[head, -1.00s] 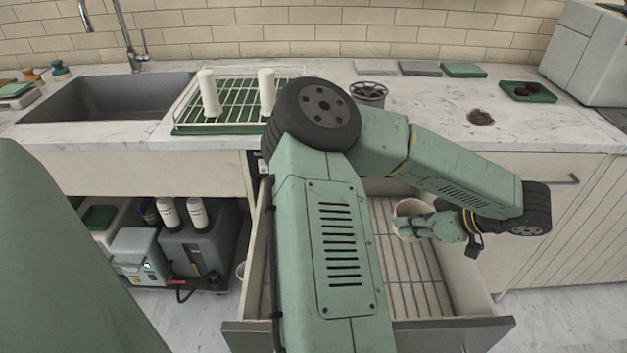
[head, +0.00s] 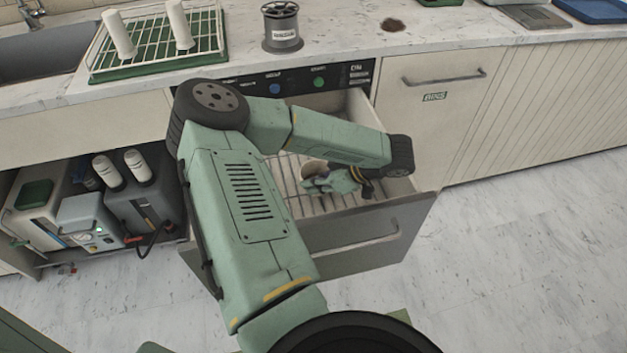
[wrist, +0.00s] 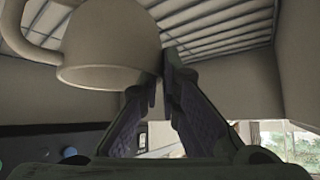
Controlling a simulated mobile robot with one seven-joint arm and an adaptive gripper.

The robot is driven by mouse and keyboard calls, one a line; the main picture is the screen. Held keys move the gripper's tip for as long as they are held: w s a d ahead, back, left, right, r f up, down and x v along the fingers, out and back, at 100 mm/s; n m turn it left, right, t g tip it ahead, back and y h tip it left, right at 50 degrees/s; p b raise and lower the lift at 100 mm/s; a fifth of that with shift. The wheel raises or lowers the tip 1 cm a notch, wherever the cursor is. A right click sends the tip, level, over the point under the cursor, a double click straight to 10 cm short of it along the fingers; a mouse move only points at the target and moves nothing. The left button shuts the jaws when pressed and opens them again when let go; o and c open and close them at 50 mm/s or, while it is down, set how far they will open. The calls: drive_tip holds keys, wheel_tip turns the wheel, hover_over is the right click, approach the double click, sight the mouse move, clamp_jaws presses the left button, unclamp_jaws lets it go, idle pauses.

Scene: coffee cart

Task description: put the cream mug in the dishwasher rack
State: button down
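The cream mug (head: 313,166) is at the tip of my gripper (head: 326,183), inside the pulled-out dishwasher drawer; my gripper hides much of it in the head view. In the wrist view the mug (wrist: 115,45) is large at upper left, with its handle (wrist: 40,35) on the left. My gripper (wrist: 162,75) has its fingers close together at the mug's rim, one at the opening and one along the outside wall. The wire rack (head: 300,202) lines the drawer and also shows in the wrist view (wrist: 220,28). I cannot tell whether the mug touches it.
The drawer's front panel (head: 350,238) and side walls surround my gripper. A green drying tray with a white wire rack (head: 150,66) and a dark spool-like canister (head: 282,28) stand on the counter. Machines (head: 90,222) sit under the counter at left. Floor at right is clear.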

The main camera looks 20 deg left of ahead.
drive_tip(key=shift+f+b, duration=0.4)
drive_tip(key=shift+b, duration=0.1)
drive_tip(key=shift+f, duration=0.2)
drive_tip(key=c, duration=1.8)
unclamp_jaws()
drive_tip(key=shift+r+p, duration=0.55)
drive_tip(key=shift+r, duration=0.1)
drive_tip(key=shift+d+r+b, duration=0.15)
drive_tip(key=shift+d+b, duration=0.15)
drive_tip(key=shift+d, duration=0.05)
drive_tip(key=b+v, duration=0.3)
drive_tip(key=v, duration=0.8)
drive_tip(key=shift+r, duration=0.2)
